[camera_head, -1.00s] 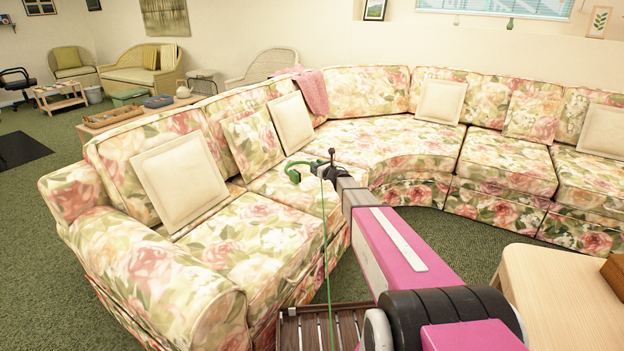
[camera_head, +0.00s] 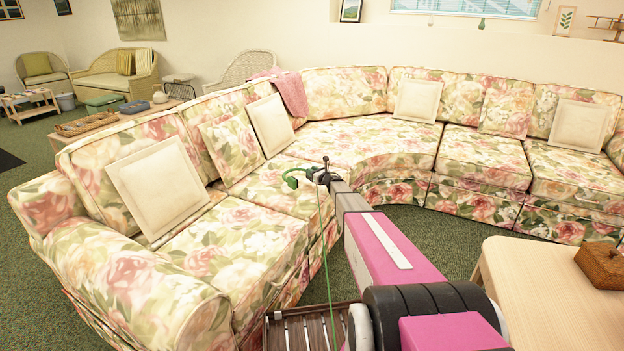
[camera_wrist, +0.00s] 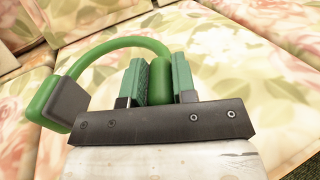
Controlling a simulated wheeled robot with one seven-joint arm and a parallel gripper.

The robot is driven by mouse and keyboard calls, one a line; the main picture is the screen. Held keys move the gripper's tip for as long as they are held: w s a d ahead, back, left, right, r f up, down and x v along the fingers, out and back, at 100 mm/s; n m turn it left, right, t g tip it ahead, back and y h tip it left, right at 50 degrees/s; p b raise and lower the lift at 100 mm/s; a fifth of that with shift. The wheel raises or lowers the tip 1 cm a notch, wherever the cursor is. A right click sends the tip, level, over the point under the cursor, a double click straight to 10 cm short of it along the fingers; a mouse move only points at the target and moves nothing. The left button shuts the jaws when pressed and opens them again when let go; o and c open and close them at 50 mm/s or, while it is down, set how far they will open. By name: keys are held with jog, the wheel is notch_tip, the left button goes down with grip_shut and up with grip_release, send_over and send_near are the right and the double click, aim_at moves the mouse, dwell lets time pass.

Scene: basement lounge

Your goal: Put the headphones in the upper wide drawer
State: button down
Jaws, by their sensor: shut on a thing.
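The green headphones (camera_wrist: 124,42) have a curved band and a dark-padded ear cup (camera_wrist: 66,103) that shows at the left in the wrist view. My gripper (camera_wrist: 160,82) is shut on the headphones at their other end, between its two green finger pads. In the head view the headphones (camera_head: 291,178) show small at the end of my arm, in front of the floral sofa seat. My gripper (camera_head: 322,178) is at the far tip of the arm there. No drawer can be made out in either view.
The floral sofa (camera_head: 240,262) with cream cushions curves across the left and back. A light wooden table (camera_head: 535,290) with a brown wooden box (camera_head: 603,264) stands at the right. A dark slatted wooden surface (camera_head: 312,328) lies low at front centre. Green carpet shows between.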

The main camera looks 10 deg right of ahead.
jog(key=shift+f, duration=1.8)
jog(key=shift+f, duration=0.15)
jog(key=c, duration=0.9)
grip_release()
